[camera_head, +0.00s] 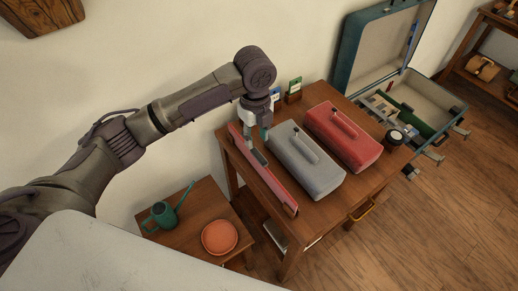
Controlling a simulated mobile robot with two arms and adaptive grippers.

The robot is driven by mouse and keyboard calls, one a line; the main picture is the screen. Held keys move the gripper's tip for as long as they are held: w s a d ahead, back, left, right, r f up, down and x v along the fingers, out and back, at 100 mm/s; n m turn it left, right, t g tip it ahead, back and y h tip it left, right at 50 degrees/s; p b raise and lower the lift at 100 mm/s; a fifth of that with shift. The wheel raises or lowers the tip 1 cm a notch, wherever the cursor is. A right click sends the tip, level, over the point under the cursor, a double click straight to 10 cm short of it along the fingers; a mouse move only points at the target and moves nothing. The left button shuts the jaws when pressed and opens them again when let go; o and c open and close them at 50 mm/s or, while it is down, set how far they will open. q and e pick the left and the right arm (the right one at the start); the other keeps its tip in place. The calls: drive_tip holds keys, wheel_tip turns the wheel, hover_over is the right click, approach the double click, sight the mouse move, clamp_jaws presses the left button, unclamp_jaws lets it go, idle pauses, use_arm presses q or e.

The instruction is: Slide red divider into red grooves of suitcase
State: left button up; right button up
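The red divider (275,183) is a long, thin red panel near the left edge of the wooden table, with a dark part near its far half. My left gripper (257,135) points down over its far end. The open teal suitcase (440,98) stands at the upper right, lid raised, with several small items and a green panel (412,120) inside. Its red grooves are too small to make out. My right gripper is not in view.
A grey case (308,166) and a red case (345,145) lie on the table (308,218) right of the divider. A lower stand holds a green watering can (163,214) and an orange dish (219,237).

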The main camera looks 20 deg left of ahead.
sight(256, 154)
use_arm(q)
drive_tip(key=f, duration=0.7)
drive_tip(key=shift+s+f, duration=0.2)
drive_tip(key=shift+w+f, duration=0.1)
drive_tip(key=shift+f, duration=0.2)
drive_tip(key=shift+d+f+p, duration=0.25)
drive_tip(key=shift+f+p, duration=0.15)
drive_tip(key=shift+f, duration=0.4)
wheel_tip(256, 154, down, 3)
drive_tip(key=shift+d+f, duration=0.1)
drive_tip(key=shift+d, duration=0.05)
drive_tip(key=shift+f, duration=0.2)
clamp_jaws()
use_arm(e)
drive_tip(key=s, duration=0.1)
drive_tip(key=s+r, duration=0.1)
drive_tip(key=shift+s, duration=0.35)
